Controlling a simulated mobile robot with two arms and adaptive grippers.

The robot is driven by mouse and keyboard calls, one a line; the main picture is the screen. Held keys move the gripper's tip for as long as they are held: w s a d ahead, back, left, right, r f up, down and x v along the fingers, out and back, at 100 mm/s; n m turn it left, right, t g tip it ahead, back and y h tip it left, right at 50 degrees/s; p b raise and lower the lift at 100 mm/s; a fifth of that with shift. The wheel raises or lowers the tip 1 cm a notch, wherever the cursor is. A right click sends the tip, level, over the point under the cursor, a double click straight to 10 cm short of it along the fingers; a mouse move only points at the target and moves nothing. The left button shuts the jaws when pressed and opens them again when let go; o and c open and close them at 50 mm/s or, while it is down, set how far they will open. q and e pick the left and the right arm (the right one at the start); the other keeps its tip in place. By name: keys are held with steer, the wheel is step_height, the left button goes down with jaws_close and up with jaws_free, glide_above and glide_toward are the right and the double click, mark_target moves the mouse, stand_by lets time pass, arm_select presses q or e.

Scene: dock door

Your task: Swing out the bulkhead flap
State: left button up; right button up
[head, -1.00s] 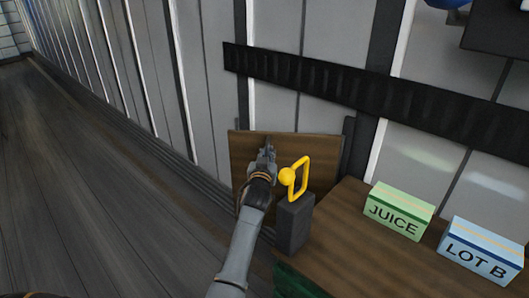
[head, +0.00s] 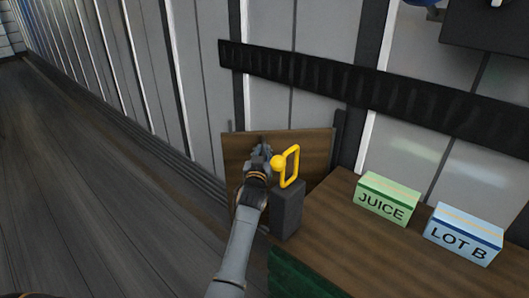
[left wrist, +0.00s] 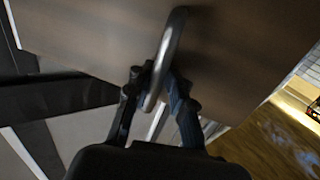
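The bulkhead flap (head: 238,150) is a brown wood-look panel standing low at the grey wall, slightly angled out from it at its left side. It fills the top of the left wrist view (left wrist: 235,50). A curved metal handle (left wrist: 166,50) stands out from its face. My left gripper (head: 262,154) is at the flap's face, left of a yellow loop. In the left wrist view its fingers (left wrist: 155,88) lie close on both sides of the handle and look shut on it. My right gripper is not in view.
A yellow loop with a ball (head: 290,166) sits on a dark grey block (head: 287,210) close right of my left arm. A wooden table (head: 335,235) holds a green JUICE box (head: 388,199) and a blue LOT B box (head: 463,236). The floor at left (head: 90,200) is clear.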

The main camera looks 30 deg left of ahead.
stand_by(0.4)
arm_select(q)
steer(key=shift+s+d, duration=0.3)
steer(key=shift+s, duration=0.15)
steer(key=v, duration=0.6)
steer(key=shift+s, duration=0.2)
